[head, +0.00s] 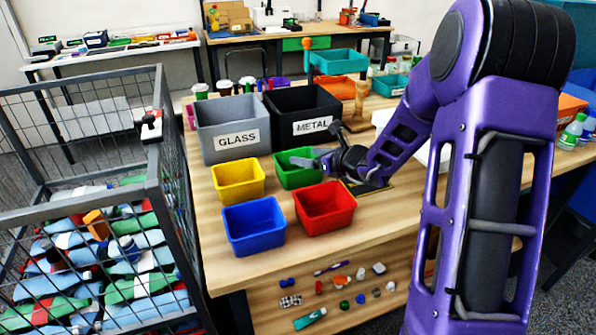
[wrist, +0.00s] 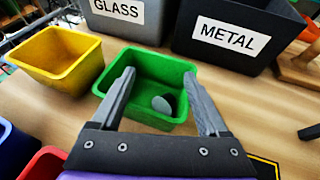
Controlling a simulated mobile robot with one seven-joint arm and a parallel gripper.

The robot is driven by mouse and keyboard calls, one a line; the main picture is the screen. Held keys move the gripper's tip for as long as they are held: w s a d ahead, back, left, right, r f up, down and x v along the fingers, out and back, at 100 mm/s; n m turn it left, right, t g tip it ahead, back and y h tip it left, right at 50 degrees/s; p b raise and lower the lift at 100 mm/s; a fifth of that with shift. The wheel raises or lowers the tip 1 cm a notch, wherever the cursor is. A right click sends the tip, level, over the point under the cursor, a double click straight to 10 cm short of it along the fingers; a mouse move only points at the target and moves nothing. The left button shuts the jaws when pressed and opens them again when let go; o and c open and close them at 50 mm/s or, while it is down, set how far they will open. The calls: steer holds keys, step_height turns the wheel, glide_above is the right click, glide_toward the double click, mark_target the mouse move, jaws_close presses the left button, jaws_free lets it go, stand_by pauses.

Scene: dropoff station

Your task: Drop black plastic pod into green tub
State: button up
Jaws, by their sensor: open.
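The green tub (head: 297,178) stands on the wooden table behind the red tub. It also shows in the wrist view (wrist: 118,62), below the open fingers. A small dark grey rounded item (wrist: 161,105), which looks like the black plastic pod, lies on the tub's floor toward its near right side. Part of it looks paler, and I cannot make out its exact shape. My gripper (head: 308,163) is over the green tub. In the wrist view my gripper (wrist: 159,76) has its two fingers wide apart with nothing between them.
A yellow tub (head: 238,181), a blue tub (head: 254,226) and a red tub (head: 325,208) stand close by. A grey GLASS bin (head: 233,127) and a black METAL bin (head: 303,115) stand behind. Small items lie along the table's lower shelf. A wire cage of bottles is at left.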

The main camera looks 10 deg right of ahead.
steer(key=p+v, duration=0.2)
steer(key=v, duration=1.5)
steer(key=shift+s+r, duration=0.1)
steer(key=shift+r, duration=0.05)
